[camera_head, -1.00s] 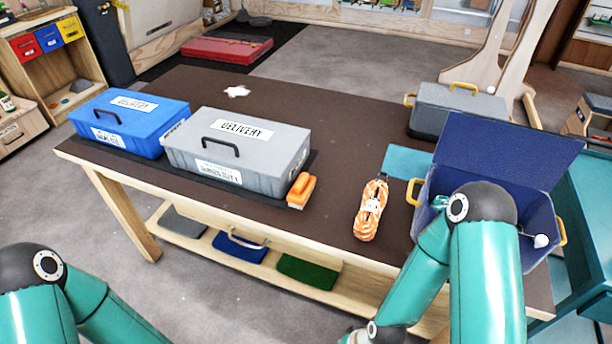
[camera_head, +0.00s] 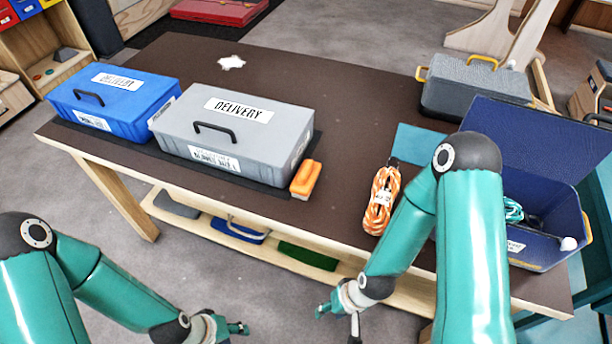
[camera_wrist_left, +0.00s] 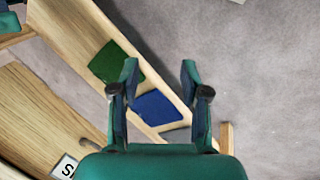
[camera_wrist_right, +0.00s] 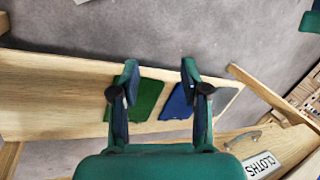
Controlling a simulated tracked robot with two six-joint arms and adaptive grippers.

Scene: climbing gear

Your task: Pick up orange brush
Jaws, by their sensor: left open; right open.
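The orange brush (camera_head: 306,178) lies on the brown tabletop near its front edge, beside the right end of the grey delivery box. Its orange back faces up, with a pale edge below. My left gripper (camera_head: 240,328) is low in front of the table, open and empty; its spread fingers also show in the left wrist view (camera_wrist_left: 160,75). My right gripper (camera_head: 338,318) is in front of the table, lower than the brush, open and empty; its fingers show in the right wrist view (camera_wrist_right: 160,75). Neither wrist view shows the brush.
The grey box (camera_head: 240,170) and blue box (camera_head: 125,118) stand left of the brush. An orange-white rope bundle (camera_head: 381,205) lies to its right. An open blue bin (camera_head: 545,245) stands at the right. A low shelf (camera_head: 190,228) with folded cloths runs under the tabletop.

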